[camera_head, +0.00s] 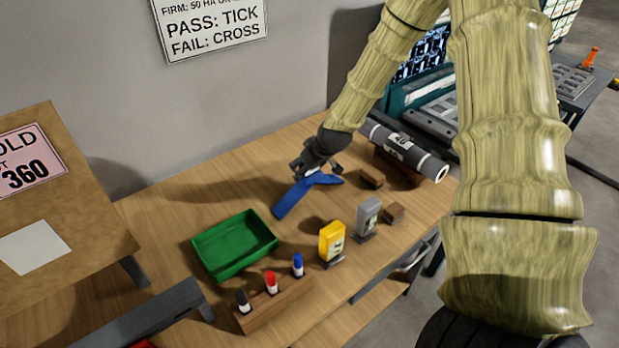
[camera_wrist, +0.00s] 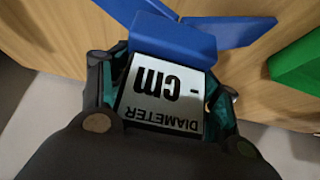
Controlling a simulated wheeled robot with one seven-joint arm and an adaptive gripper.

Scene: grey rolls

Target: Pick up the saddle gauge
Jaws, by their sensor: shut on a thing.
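The saddle gauge is blue with splayed arms (camera_head: 291,198), in the middle of the wooden table in the head view. In the wrist view its blue body (camera_wrist: 172,40) and a white label reading "DIAMETER - cm" show between my fingers. My gripper (camera_head: 314,168) is shut on the gauge from above; it also shows in the wrist view (camera_wrist: 162,100). Whether the gauge touches the table or is slightly above it, I cannot tell. Part of the gauge is hidden by my gripper.
A green tray (camera_head: 207,242) stands left of the gauge. In front are a pen block (camera_head: 277,308) with black, red and blue markers, a yellow device (camera_head: 331,242) and a grey device (camera_head: 367,216).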

